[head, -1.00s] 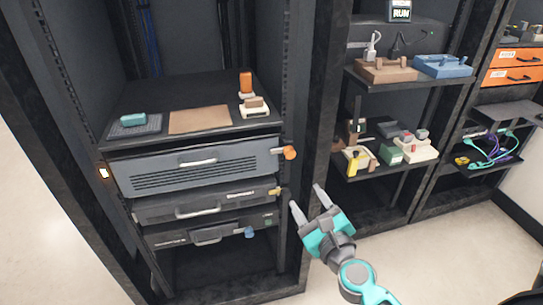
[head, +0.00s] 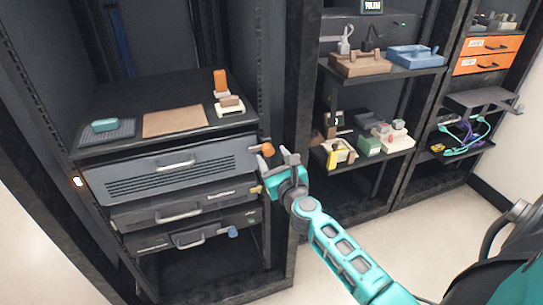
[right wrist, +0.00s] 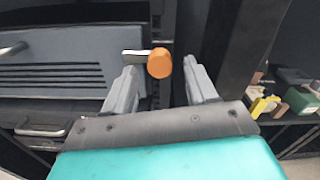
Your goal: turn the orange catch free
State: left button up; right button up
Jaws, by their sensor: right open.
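The orange catch (head: 267,149) is a round knob on a short metal stem at the right end of the top grey drawer unit (head: 180,170). It also shows in the right wrist view (right wrist: 160,63), with its stem pointing left. My right gripper (head: 277,160) is open and close to the catch. In the right wrist view the knob appears between the two fingers (right wrist: 158,80), a little beyond their tips, and I see no contact. My left gripper is in neither view.
Below are two more drawer units, with a yellow catch (head: 256,189) and a blue catch (head: 232,232). A rack post (head: 297,110) stands just right of the orange catch. Shelves with a brown block (head: 360,64) and a blue block (head: 415,57) are further right.

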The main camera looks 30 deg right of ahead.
jog(key=shift+w+d, duration=0.15)
jog(key=shift+w, duration=0.45)
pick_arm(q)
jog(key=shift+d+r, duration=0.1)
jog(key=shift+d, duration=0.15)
pick_arm(e)
jog(key=shift+w, duration=0.1)
jog(key=shift+c, duration=0.3)
jog(key=c, duration=1)
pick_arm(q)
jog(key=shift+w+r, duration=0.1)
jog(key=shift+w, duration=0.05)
